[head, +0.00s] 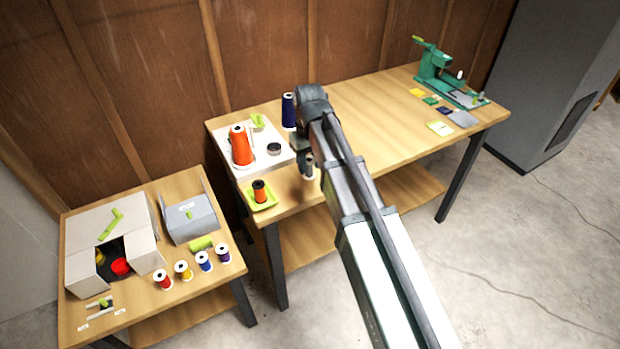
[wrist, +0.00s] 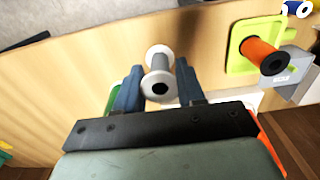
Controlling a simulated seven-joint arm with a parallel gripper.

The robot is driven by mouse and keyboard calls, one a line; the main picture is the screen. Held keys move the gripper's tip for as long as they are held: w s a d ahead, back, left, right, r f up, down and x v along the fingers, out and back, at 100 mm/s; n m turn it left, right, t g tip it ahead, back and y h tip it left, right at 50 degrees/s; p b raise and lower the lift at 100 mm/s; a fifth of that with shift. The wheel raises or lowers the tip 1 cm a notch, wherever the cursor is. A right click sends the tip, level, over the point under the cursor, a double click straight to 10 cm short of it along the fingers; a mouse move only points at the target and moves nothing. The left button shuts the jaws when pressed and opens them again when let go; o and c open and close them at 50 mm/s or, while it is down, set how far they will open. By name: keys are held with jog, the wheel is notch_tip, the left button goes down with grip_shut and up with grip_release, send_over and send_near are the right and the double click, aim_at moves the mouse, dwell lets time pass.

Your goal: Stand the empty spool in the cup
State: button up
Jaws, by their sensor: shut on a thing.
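My gripper (wrist: 157,82) is shut on the empty spool (wrist: 158,61), a pale, bare reel with a dark hole in its end. The spool sits between the two blue-grey fingers, above the wooden tabletop. In the head view my gripper (head: 308,160) is over the front of the long table, right of the white board, and its own arm covers much of it. I cannot make out the cup for certain. A green rounded thing (wrist: 116,98) shows partly behind the left finger in the wrist view; I cannot tell whether it is the cup.
An orange spool (head: 260,191) stands on a green tray (head: 268,202) left of my gripper. A white board (head: 247,171) bears an orange cone (head: 241,147) and a dark round tin (head: 274,149). A dark blue spool (head: 288,111) stands behind. The table's middle is largely clear.

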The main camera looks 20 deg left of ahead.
jog(key=shift+s+a, duration=0.2)
jog(key=shift+a, duration=0.05)
jog(key=shift+w+a+r, duration=0.3)
jog(key=shift+w+a, duration=1.35)
jog(key=shift+a, duration=0.65)
jog(key=shift+w+a+r, duration=0.35)
jog(key=shift+w+a, duration=1.3)
jog(key=shift+a, duration=0.7)
jog(key=shift+w+a+r, duration=0.3)
jog(key=shift+w+a, duration=1.35)
jog(key=shift+a, duration=0.65)
jog(key=shift+f, duration=0.25)
jog(key=shift+f, duration=1.45)
jog(key=o, duration=0.9)
